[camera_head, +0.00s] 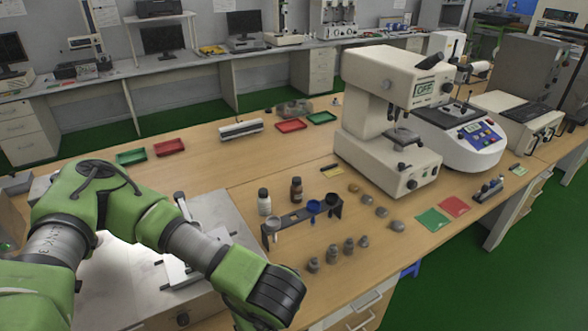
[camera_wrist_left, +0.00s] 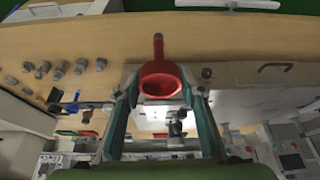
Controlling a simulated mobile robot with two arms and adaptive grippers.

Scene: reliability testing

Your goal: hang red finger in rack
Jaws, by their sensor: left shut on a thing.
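A red finger (camera_wrist_left: 160,82), with a wide round cup end and a narrow stem, is held between the fingertips of my left gripper (camera_wrist_left: 160,90) in the left wrist view. The cup's opening faces the camera and the stem points away, toward the picture's top. In the head view my left arm hides the gripper's fingers and the red finger. The dark rack (camera_head: 295,214) stands on the wooden bench, right of my arm. A pale, a blue and a black cup-like piece sit along it. My right gripper is in neither view.
Two small bottles (camera_head: 264,202) stand behind the rack, and several grey weights (camera_head: 348,246) stand in front of it. A large white tester (camera_head: 390,110) is at the back right. A grey metal case (camera_head: 130,262) lies under my left arm.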

